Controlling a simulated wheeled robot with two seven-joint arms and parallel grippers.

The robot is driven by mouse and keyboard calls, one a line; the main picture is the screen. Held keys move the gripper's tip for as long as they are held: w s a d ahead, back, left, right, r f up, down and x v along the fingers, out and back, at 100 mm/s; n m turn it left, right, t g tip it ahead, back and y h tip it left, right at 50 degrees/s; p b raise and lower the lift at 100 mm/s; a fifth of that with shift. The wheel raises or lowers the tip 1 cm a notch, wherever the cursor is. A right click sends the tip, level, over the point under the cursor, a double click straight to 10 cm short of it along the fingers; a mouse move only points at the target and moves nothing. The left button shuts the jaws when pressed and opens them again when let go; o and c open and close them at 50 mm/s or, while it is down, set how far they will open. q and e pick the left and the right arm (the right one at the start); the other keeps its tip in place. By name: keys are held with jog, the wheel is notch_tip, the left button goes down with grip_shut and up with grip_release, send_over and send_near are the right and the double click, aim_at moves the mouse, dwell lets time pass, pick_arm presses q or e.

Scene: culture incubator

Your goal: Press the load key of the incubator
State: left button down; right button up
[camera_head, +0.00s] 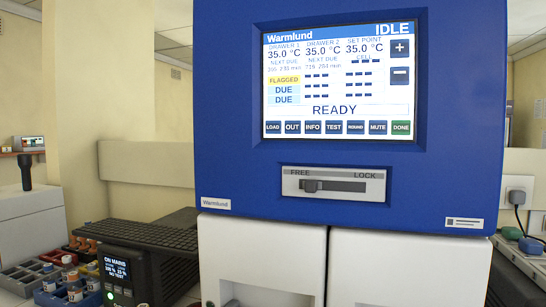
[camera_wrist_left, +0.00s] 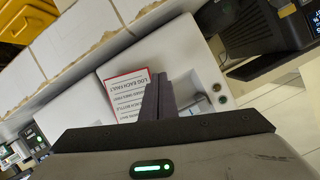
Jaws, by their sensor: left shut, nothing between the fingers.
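The blue incubator (camera_head: 240,120) fills the middle of the head view. Its screen (camera_head: 340,116) shows IDLE and READY. The dark LOAD key (camera_head: 272,128) is at the left end of the row of keys along the screen's bottom, beside the OUT key (camera_head: 292,128). Below the screen is a slider (camera_head: 312,186) at the FREE end of its FREE–LOCK slot. My left gripper (camera_wrist_left: 158,85) shows only in the left wrist view, with its dark fingers shut together and nothing between them. The incubator's LOAD key is not visible there. My right gripper is in neither view.
A black unit with a lit display (camera_head: 116,268) and racks of bottles (camera_head: 65,285) stand at the lower left. A dark keyboard-like panel (camera_head: 135,235) lies beside the incubator. In the wrist view, a red-edged notice (camera_wrist_left: 128,95) lies behind the fingers.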

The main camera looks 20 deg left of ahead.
pick_arm(q)
notch_tip(320, 180, up, 24)
jog(key=w+d+t+y, duration=0.1)
jog(key=t, duration=0.6)
jog(key=m+t, duration=0.2)
jog(key=t, duration=0.4)
send_near(273, 127)
jog(key=s+r, duration=0.6)
jog(key=s, duration=0.1)
jog(key=shift+w+a+y, duration=0.1)
jog(key=shift+a+y, duration=0.2)
jog(key=shift+a, duration=0.05)
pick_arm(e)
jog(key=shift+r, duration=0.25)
pick_arm(q)
jog(key=w+b, duration=0.1)
jog(key=w, duration=0.7)
jog(key=shift+w+d, duration=0.15)
jog(key=shift+w, duration=0.3)
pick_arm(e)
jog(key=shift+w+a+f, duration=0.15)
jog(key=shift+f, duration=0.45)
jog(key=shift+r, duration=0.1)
